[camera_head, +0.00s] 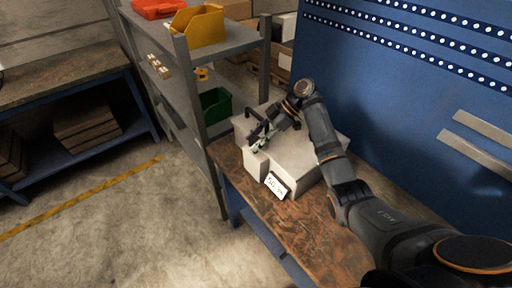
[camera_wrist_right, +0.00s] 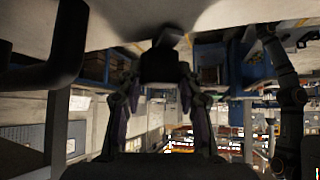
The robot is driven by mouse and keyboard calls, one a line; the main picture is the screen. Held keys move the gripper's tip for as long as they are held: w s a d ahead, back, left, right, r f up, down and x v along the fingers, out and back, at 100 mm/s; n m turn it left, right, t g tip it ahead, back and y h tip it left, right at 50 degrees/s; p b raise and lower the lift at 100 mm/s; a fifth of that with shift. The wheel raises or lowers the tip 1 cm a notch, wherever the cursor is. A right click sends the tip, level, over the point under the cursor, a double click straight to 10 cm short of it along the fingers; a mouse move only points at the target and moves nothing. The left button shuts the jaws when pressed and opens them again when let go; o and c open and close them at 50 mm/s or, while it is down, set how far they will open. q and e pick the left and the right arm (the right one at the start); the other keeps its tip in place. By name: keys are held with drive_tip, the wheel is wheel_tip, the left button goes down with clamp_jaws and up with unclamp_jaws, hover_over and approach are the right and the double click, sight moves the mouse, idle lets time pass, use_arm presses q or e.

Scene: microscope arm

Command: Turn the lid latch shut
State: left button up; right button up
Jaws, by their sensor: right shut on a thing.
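A pale grey box (camera_head: 292,154) with a lid stands on the wooden workbench. A white label (camera_head: 277,184) with dark writing is on its front. My right gripper (camera_head: 259,142) is at the box's left front edge. In the right wrist view the pale lid surface (camera_wrist_right: 230,14) fills the top. A dark block, which looks like the lid latch (camera_wrist_right: 165,62), sits between the fingers of my right gripper (camera_wrist_right: 160,92), and they are shut on it. The latch's exact angle is hidden. My left gripper is not in view.
A dark curved handle (camera_wrist_right: 55,68) is close by at the left of the right wrist view. A grey shelf rack (camera_head: 225,42) with bins stands left of the workbench. A blue wall (camera_head: 420,95) rises behind. The bench front (camera_head: 320,240) is bare.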

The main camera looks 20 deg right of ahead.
drive_tip(key=shift+w+f+n+g+b, duration=0.1)
drive_tip(key=shift+f+n+g+b, duration=0.3)
drive_tip(key=shift+n+b, duration=0.2)
drive_tip(key=shift+r+n+g+p, duration=0.3)
drive_tip(key=shift+r+n+g, duration=0.1)
drive_tip(key=n+g+p, duration=0.1)
drive_tip(key=p, duration=0.1)
drive_tip(key=r+n+p, duration=0.1)
drive_tip(key=p, duration=0.1)
drive_tip(key=shift+g+h, duration=0.3)
drive_tip(key=shift+g, duration=0.1)
drive_tip(key=shift+f+n+g, duration=0.3)
drive_tip(key=shift+n, duration=0.3)
drive_tip(key=shift+w+f+n, duration=0.1)
drive_tip(key=shift+n, duration=0.2)
drive_tip(key=shift+f+n+g+h+b, duration=0.25)
drive_tip(key=shift+n+g+b, duration=0.2)
drive_tip(key=shift+b, duration=0.3)
use_arm(q)
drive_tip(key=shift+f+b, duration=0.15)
drive_tip(key=shift+b, duration=0.4)
use_arm(e)
drive_tip(key=shift+r+n+g+h, duration=0.1)
drive_tip(key=shift+n+g+h, duration=0.15)
drive_tip(key=shift+n+g, duration=0.1)
